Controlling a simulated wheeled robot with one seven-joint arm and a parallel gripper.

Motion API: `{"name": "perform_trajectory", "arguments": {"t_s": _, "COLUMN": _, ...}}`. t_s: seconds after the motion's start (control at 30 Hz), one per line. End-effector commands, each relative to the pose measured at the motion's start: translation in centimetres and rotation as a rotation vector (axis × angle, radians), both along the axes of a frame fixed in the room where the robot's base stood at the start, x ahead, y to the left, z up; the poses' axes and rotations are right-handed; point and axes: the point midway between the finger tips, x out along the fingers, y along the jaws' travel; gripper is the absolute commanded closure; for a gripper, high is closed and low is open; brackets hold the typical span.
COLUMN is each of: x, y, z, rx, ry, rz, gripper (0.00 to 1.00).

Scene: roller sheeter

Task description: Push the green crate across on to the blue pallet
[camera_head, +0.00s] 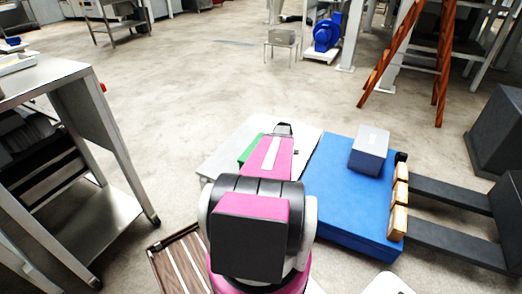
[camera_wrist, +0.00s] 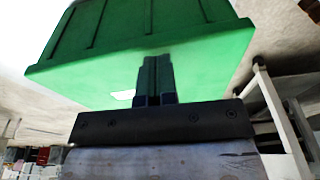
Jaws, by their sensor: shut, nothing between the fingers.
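The green crate (camera_wrist: 150,40) fills the upper part of the wrist view, with its ribbed side and rim showing. My gripper (camera_wrist: 155,62) is shut and empty, its fingertips in front of the crate's rim. I cannot tell whether they touch it. In the head view only a small part of the green crate (camera_head: 251,149) shows, left of my pink arm, which hides the rest. It is on a pale white surface (camera_head: 222,158). The blue pallet (camera_head: 340,205) lies just right of that surface, with a grey box (camera_head: 369,150) on its far part.
Wooden blocks (camera_head: 399,205) and dark forks (camera_head: 455,192) are at the pallet's right side. A steel table (camera_head: 45,75) stands at the left, and a slatted brown piece (camera_head: 182,262) lies at lower left. The floor beyond is open.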

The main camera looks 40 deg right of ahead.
Motion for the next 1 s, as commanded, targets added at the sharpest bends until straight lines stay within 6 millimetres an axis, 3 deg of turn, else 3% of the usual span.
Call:
{"name": "perform_trajectory", "arguments": {"t_s": 0.1, "x": -0.7, "y": -1.6, "z": -0.5, "rx": -0.004, "ry": -0.006, "rz": 0.012, "gripper": 1.00}}
{"name": "perform_trajectory", "arguments": {"t_s": 0.27, "x": -0.2, "y": -1.6, "z": -0.6, "rx": -0.005, "ry": -0.009, "rz": 0.019, "gripper": 1.00}}
{"name": "perform_trajectory", "arguments": {"t_s": 0.8, "x": 8.2, "y": 2.6, "z": -0.6, "rx": -0.005, "ry": -0.010, "rz": 0.018, "gripper": 1.00}}
{"name": "perform_trajectory", "arguments": {"t_s": 1.0, "x": 9.9, "y": 3.6, "z": -1.1, "rx": -0.005, "ry": -0.008, "rz": 0.015, "gripper": 1.00}}
